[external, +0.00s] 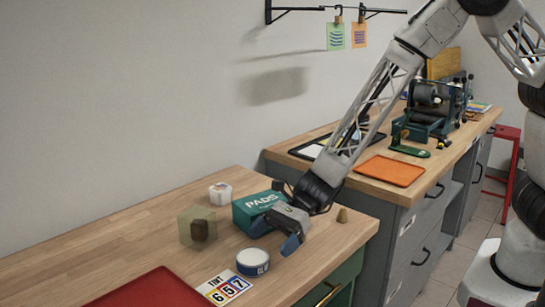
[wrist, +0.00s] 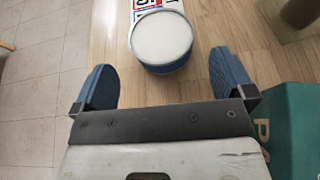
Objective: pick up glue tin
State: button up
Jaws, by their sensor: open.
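The glue tin (external: 253,262) is a short round tin with a dark blue side, a pale top and white lettering. It stands upright on the wooden bench near the front edge. In the wrist view the tin (wrist: 161,40) lies ahead of the fingers, roughly midway between them. My gripper (external: 278,249) is low over the bench, just right of the tin. In the wrist view my gripper (wrist: 164,82) has its two blue fingers wide apart with nothing between the tips.
A teal PADS box (external: 250,210) stands close behind my gripper. Bare wood lies left of the block.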

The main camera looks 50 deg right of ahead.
aim_at(254, 255)
jog(key=shift+x, duration=2.55)
jog(key=shift+r, duration=0.1)
jog(key=shift+w, duration=0.1)
jog(key=c, duration=1)
jog(key=shift+r, duration=0.15)
jog(key=shift+r, duration=1.75)
jog(key=s+d, duration=0.3)
jog(key=d, duration=0.1)
jog(key=s+d, duration=0.4)
jog(key=s+d+r, duration=0.1)
jog(key=s+d, duration=0.2)
jog(key=d, duration=0.1)
jog(key=shift+s+r, duration=0.1)
jog(key=shift+s, duration=0.2)
